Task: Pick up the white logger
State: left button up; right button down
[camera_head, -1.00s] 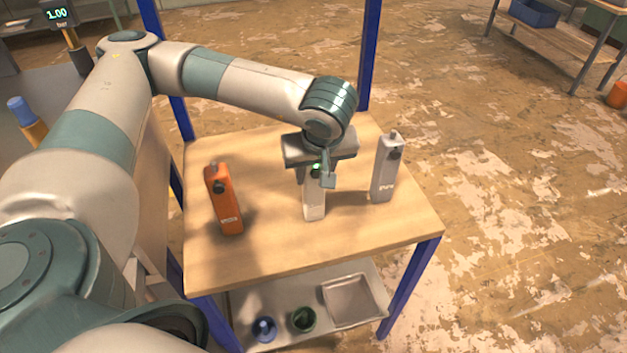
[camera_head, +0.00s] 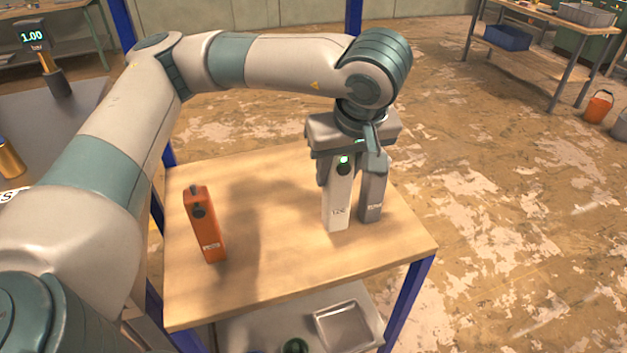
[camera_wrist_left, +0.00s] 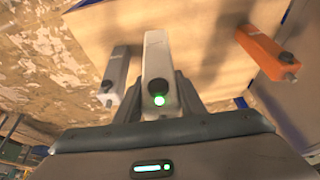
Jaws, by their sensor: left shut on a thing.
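The white logger (camera_head: 338,205) is upright in the jaws of my left gripper (camera_head: 350,172), which is shut on its upper part. It appears to hang a little above the wooden table top (camera_head: 280,270). In the left wrist view the white logger (camera_wrist_left: 157,62) lies between the two fingers, with a lit green spot at its near end. In the head view it partly covers the grey logger (camera_head: 373,200) standing behind it to the right. My right gripper is not in view.
An orange logger (camera_head: 205,230) stands on the left of the table. The table's middle and front are bare. A metal tray (camera_head: 345,325) lies on the shelf below. Farther off are a bench with a blue bin (camera_head: 507,38) and an orange bucket (camera_head: 598,107).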

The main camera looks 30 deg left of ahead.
pick_arm(q)
jog(key=d+r, duration=0.1)
jog(key=d, duration=0.1)
jog(key=d+r, duration=0.1)
jog(key=shift+w+d+r+b, duration=0.2)
jog(key=shift+d+b, duration=0.1)
jog(key=shift+d, duration=0.05)
dwell(0.4)
